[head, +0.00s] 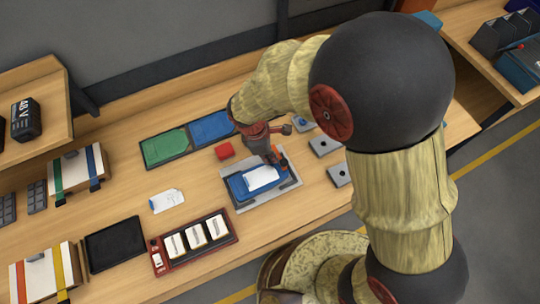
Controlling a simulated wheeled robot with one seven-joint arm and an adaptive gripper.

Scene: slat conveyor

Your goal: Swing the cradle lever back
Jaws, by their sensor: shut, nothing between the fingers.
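The cradle (264,207) is a grey plate on the wooden bench near the middle of the view. It holds a blue piece (236,186) with a white item (260,178) on top. A dark lever-like part with some orange shows at the cradle's far right edge, partly hidden by my gripper. My gripper (272,159) points down at the cradle's far edge and is shut with nothing in it. Its fingertips are small here, and I cannot tell whether they touch the lever.
A red block (224,151) lies just left of my gripper. Green (165,148) and blue (212,128) trays are behind it. A red-framed tray (230,239) with white pieces, a black tray (116,244) and a white packet (166,200) are left. Grey plates (324,146) lie right.

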